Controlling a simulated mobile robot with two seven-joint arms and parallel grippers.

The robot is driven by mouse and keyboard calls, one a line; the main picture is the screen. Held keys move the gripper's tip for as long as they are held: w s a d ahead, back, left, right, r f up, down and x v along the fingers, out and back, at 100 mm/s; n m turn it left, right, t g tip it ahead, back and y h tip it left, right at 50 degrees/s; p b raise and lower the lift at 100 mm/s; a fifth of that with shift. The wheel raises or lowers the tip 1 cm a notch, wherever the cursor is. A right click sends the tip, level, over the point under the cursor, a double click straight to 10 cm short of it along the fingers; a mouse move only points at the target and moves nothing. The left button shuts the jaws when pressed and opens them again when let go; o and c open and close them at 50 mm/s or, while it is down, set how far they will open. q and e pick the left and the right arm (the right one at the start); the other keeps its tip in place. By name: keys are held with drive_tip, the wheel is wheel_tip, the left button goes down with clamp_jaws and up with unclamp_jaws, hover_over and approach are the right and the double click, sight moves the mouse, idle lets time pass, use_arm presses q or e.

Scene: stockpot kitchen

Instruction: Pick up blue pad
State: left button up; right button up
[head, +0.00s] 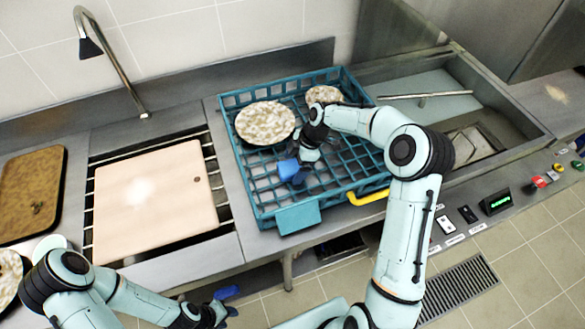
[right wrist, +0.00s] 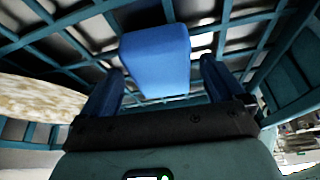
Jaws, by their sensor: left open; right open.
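The blue pad (right wrist: 155,58) is a bright blue block with rounded edges, inside the teal rack (head: 262,205). In the head view the pad (head: 288,168) shows beside the right gripper's fingers. My right gripper (head: 300,170) is open above the rack. In the right wrist view the pad lies ahead of and between the gripper's two dark blue fingers (right wrist: 160,85), with gaps on both sides. The pad's underside is hidden. My left gripper (head: 229,300) is open and empty, low in front of the counter, away from the rack.
Two speckled plates, a larger one (head: 265,123) and a smaller one (head: 324,95), are at the rack's back. A pink board (head: 150,205) lies left of it, and a brown tray (head: 30,190) farther left. A yellow handle (head: 368,197) is at the rack's front right.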

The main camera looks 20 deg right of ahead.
sight(294, 166)
drive_tip(key=c, duration=1.1)
drive_tip(key=shift+o, duration=0.2)
drive_tip(key=shift+r, duration=0.15)
wheel_tip(294, 166, up, 20)
drive_tip(key=shift+p, duration=0.35)
drive_tip(key=shift+o, duration=1.3)
drive_tip(key=shift+c, duration=0.8)
